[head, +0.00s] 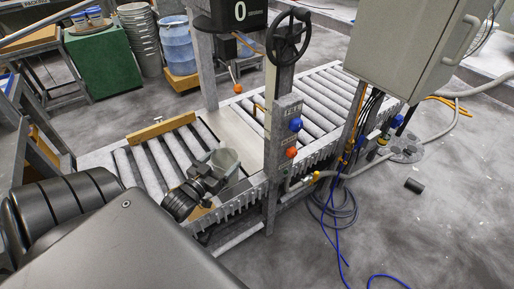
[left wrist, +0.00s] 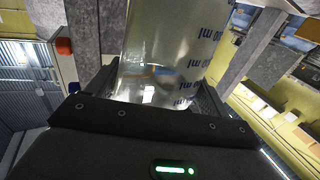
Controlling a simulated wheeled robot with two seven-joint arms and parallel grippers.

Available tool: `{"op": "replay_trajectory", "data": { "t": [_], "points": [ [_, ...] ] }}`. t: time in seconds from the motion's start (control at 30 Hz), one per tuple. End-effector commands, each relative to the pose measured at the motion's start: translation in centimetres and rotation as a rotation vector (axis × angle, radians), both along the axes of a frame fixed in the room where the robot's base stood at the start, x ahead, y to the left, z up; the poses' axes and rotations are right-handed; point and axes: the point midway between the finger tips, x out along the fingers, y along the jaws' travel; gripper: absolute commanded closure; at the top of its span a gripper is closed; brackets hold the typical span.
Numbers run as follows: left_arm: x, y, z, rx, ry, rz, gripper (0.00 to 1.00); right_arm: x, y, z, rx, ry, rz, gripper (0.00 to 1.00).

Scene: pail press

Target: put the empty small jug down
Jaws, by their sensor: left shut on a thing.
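The small jug (head: 226,159) is a clear, greyish vessel above the roller conveyor, left of the press post. My left gripper (head: 210,172) is shut on it from the near left side. In the left wrist view the jug (left wrist: 165,50) stands between the two dark fingers, with dark "ml" markings on its wall. It looks see-through, and I see no liquid in it. I cannot tell whether its base touches the rollers (head: 155,160); the gripper hides part of that area. My right gripper is in neither view.
A wooden bar (head: 160,128) lies across the conveyor's far left side. The press post with handwheel (head: 288,38), blue button (head: 295,125) and orange button (head: 291,152) stands close right of the jug. A pale plate (head: 228,128) lies behind it. Rollers left of the jug are bare.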

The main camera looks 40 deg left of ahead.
Motion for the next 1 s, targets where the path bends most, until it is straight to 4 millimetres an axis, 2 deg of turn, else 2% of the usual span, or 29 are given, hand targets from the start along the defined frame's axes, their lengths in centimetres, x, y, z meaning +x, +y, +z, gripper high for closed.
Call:
{"op": "replay_trajectory", "data": {
  "t": [0.17,0.4,0.6,0.8,1.0],
  "points": [
    [3.2,0.3,0.2,0.000,-0.006,0.000,0.43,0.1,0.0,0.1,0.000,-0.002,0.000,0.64],
    [10.2,1.0,0.2,0.000,-0.005,0.001,0.43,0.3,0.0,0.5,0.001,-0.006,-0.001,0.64],
    [15.2,1.5,0.1,-0.001,-0.003,0.001,0.43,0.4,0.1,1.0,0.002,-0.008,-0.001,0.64],
    [17.6,1.7,0.1,0.000,-0.001,0.000,0.43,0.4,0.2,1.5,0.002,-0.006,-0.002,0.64],
    [17.8,1.7,0.0,0.001,0.000,0.000,0.43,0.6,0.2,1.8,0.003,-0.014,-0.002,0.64]
  ]
}}
